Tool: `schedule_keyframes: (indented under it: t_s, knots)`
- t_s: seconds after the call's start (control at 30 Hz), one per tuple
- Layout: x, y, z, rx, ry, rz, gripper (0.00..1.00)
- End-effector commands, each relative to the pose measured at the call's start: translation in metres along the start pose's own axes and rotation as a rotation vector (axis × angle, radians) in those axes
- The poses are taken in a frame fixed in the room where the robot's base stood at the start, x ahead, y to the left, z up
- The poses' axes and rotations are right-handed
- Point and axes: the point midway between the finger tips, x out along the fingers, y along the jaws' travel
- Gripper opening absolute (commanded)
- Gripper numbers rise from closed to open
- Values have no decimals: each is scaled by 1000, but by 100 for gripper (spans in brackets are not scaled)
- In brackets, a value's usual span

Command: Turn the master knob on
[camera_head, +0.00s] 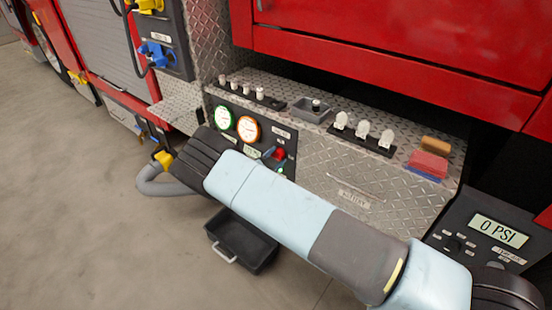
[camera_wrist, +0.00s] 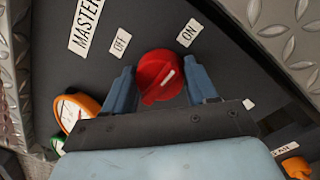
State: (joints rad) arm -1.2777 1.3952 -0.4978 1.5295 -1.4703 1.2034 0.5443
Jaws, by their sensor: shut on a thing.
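The master knob (camera_wrist: 160,75) is red and round with a raised grip and a white mark. The mark slants up and to the right, toward the side of the ON label (camera_wrist: 188,32); the OFF label (camera_wrist: 121,40) is up and to the left. My gripper (camera_wrist: 161,72) has its two blue fingers on either side of the knob and is shut on it. In the head view the knob (camera_head: 279,154) shows beyond my arm on the dark panel, and most of the gripper is hidden.
Two round gauges, green-rimmed (camera_head: 222,118) and orange-rimmed (camera_head: 248,129), sit left of the knob. White levers (camera_head: 363,130) stand on the diamond-plate ledge above. A black bin (camera_head: 240,243) is on the floor below. A display (camera_head: 498,231) at right reads 0 PSI.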

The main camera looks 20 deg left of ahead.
Motion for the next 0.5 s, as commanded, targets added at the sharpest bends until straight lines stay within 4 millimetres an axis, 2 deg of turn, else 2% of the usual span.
schedule_keyframes:
  t_s: [0.2, 0.23, 0.47, 0.5]
  knots:
    - [-1, -3, -1, -3, 2, -4, 27]
    - [-1, -3, -1, -3, 1, -4, 60]
    - [-1, -2, 0, -2, 0, -3, 82]
    - [0, -2, 0, -2, 0, -2, 82]
